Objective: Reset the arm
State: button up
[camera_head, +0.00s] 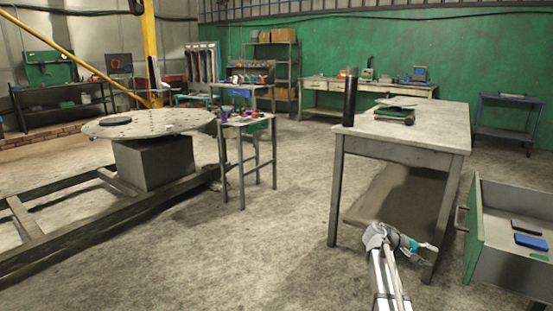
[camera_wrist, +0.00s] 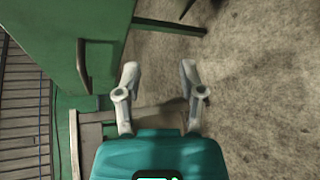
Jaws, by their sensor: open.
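My gripper (camera_head: 430,247) shows in the head view at the end of my grey arm, low in front of the near table and left of the open drawer. In the wrist view my gripper (camera_wrist: 160,80) shows two grey fingers spread apart, with nothing between them. The teal gripper body fills the bottom of that view. A green drawer front with a dark handle (camera_wrist: 83,66) lies to the left of the fingers, apart from them.
A grey table (camera_head: 440,137) holds a black cylinder (camera_head: 350,97) and stacked flat items. The open drawer (camera_head: 510,262) at right holds a blue item (camera_head: 531,242) and a black one (camera_head: 526,227). A small stand (camera_head: 247,120) and round perforated plate (camera_head: 150,122) stand left. The middle floor is clear.

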jog(key=s+a+f+m+t+y, duration=0.1)
jog(key=s+a+f+y, duration=0.4)
jog(key=a, duration=0.5)
jog(key=s+a+f+t+y, duration=0.1)
jog(key=s+a+f+y, duration=0.25)
jog(key=s+a, duration=0.55)
jog(key=s+a+f+m+t+y, duration=0.1)
jog(key=s+a+f+y, duration=0.4)
jog(key=a, duration=0.7)
notch_tip(320, 180, up, 39)
jog(key=w+p, duration=0.2)
jog(key=p, duration=3.6)
jog(key=shift+y, duration=0.35)
